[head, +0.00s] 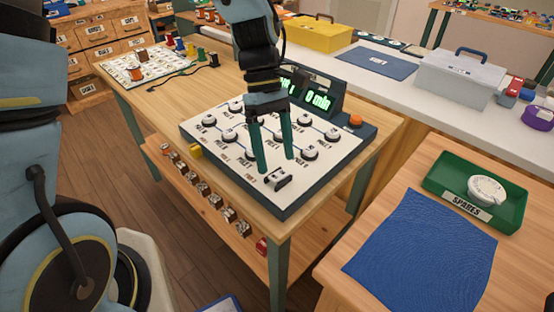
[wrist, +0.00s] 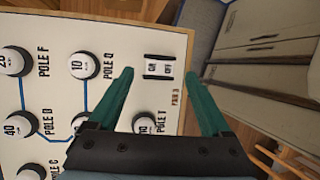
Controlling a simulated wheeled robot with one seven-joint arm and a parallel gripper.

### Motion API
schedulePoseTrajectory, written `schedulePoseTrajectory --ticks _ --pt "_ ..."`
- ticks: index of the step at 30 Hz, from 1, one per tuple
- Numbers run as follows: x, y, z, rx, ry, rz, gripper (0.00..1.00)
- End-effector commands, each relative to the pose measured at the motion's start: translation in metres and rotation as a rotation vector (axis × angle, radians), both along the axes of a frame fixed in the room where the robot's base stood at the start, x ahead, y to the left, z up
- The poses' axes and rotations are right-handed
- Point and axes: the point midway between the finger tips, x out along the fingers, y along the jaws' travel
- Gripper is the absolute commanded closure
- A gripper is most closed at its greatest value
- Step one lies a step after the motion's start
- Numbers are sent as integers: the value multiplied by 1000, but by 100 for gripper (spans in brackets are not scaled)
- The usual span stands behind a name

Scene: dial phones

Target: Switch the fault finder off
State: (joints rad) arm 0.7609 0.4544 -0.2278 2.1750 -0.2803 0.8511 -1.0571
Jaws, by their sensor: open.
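The fault finder (head: 215,150) is a white panel in a dark case on the wooden bench, with several round knobs joined by blue lines. Its lit display (head: 318,102) shows green characters, including "0 min". A small black-and-white switch (head: 278,179) sits at the panel's near corner. In the wrist view the switch (wrist: 160,69) bears ON and OFF labels; I cannot tell which side is pressed. My gripper (head: 276,165) is open and empty, with its green fingers pointing down over the panel near the switch. In the wrist view the switch shows between the fingertips (wrist: 169,71); contact is not visible.
Knobs marked POLE Q (wrist: 84,65) and POLE T (wrist: 144,122) lie close to the switch. An orange button (head: 356,120) is on the case's right and a yellow part (head: 196,151) on its left. A green spares tray (head: 450,186) and blue cloth (head: 420,250) lie on the right table.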

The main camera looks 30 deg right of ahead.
Motion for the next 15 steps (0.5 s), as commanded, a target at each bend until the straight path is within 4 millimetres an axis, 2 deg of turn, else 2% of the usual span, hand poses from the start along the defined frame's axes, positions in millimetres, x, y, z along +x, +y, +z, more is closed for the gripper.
schedulePoseTrajectory --ticks 6,15 --pt "-9 2 -19 0 0 -1 18" --pt "-10 2 -22 -1 -1 -1 18"
